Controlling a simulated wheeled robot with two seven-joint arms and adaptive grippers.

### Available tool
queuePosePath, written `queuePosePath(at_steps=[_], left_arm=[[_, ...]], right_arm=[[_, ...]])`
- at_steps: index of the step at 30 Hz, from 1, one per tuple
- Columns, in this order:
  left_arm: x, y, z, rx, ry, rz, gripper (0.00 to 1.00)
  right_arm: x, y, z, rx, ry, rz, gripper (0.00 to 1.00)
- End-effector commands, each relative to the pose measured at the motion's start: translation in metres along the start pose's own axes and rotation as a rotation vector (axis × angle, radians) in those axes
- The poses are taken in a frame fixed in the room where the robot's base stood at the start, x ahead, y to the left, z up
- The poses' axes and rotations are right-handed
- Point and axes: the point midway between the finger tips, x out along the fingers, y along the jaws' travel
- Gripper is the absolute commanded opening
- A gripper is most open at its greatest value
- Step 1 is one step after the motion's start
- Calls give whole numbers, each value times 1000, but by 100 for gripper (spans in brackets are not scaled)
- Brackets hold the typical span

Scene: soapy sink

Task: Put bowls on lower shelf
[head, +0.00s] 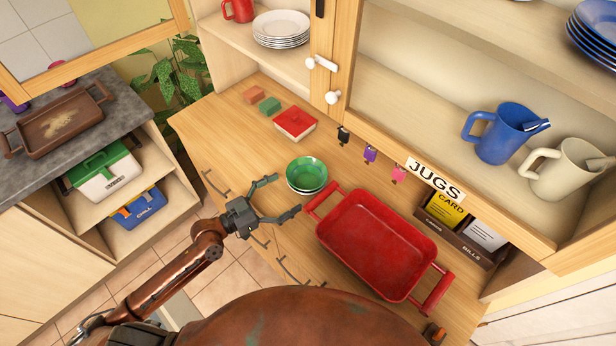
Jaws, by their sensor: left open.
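A small stack of bowls (306,174), with a green bowl on top and a paler rim beneath, stands on the wooden counter left of the red tray. My left gripper (286,196) is open and empty at the near-left side of the bowls, its fingers spread toward them. I cannot tell whether a finger touches them. The cabinet's left shelf (262,62) holds a stack of white plates and a red mug. Its right shelf (400,80) holds a blue jug and a cream jug. My right gripper is not visible.
A large red tray (375,245) fills the counter right of the bowls. A red box (295,123) and small blocks lie behind them. Cabinet doors have white knobs (332,97). A "JUGS" label (435,178) hangs on the shelf edge. The counter left of the bowls is clear.

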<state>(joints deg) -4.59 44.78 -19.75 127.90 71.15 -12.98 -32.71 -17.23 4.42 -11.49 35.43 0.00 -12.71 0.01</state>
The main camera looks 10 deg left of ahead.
Motion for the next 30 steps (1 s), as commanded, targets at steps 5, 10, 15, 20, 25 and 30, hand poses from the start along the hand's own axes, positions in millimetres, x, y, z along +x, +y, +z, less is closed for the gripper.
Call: queuePosePath(at_steps=[5, 10, 15, 20, 25, 30], left_arm=[[10, 0, -1, 0, 1, 0, 88], [30, -1, -4, -3, 3, 0, 88], [52, -1, -3, -1, 3, 2, 88], [60, -1, -1, -1, -1, 3, 88], [60, -1, 0, 0, -2, 3, 88], [60, -1, 0, 0, -1, 2, 78]], right_arm=[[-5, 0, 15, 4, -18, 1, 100], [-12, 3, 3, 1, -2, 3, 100], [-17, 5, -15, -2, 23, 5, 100], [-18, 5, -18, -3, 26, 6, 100], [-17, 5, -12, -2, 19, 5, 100], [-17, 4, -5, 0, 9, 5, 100]])
